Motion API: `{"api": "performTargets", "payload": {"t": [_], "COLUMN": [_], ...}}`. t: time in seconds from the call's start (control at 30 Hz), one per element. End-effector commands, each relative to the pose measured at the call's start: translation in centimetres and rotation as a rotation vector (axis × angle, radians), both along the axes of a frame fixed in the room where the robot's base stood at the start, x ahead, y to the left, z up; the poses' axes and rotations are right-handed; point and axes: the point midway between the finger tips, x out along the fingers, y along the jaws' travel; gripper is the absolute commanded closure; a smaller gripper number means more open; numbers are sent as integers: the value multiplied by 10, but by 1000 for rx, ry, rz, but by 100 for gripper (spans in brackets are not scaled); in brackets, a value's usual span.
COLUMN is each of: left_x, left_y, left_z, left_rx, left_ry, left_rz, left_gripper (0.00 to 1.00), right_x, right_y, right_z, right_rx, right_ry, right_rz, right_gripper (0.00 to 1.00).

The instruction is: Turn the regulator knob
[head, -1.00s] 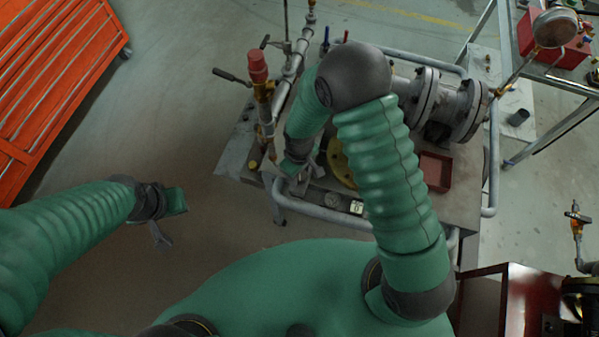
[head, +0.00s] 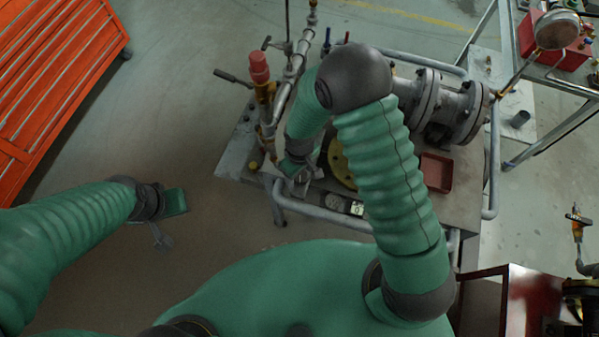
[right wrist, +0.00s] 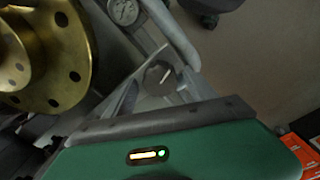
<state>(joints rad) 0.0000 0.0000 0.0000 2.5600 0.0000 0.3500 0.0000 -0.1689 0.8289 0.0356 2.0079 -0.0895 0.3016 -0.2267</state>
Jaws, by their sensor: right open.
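The regulator knob (right wrist: 159,76) is a dark round knob with a white pointer mark, seen in the right wrist view. It sits between the two grey fingers of my right gripper (right wrist: 158,92), which is open around it. I cannot tell whether either finger touches it. In the head view my right gripper (head: 303,181) is low over the near-left part of the valve bench, and the knob cannot be made out there. My left gripper (head: 162,238) hangs over bare floor at the left, away from the bench; its opening is too small to judge.
A brass flange (right wrist: 55,60) is left of the knob in the wrist view. A dial gauge (right wrist: 123,11) and a grey pipe rail (right wrist: 172,35) are close by. The head view shows a red-capped valve (head: 259,70), a red tray (head: 437,172) and an orange rack (head: 60,70).

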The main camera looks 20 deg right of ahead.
Motion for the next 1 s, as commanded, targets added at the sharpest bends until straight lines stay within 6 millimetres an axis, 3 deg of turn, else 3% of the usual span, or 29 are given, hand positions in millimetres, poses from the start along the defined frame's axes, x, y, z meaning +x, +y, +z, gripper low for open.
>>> {"api": "performTargets", "payload": {"t": [0.17,0.27,0.7,0.83,1.0], "left_x": [0,0,0,0,0], "left_y": [0,0,0,0,0], "left_z": [0,-1,-7,-8,-8], "left_rx": [0,0,0,0,0], "left_ry": [0,0,0,0,0], "left_rz": [0,0,0,0,0], "left_gripper": [100,100,100,100,100], "right_x": [0,0,2,2,2], "right_y": [0,0,0,0,1], "right_z": [3,16,137,158,167], "right_rx": [0,0,0,-1,0], "right_ry": [0,-1,-4,0,2], "right_rz": [0,0,-1,0,0], "right_gripper": [35,35,35,35,35]}}
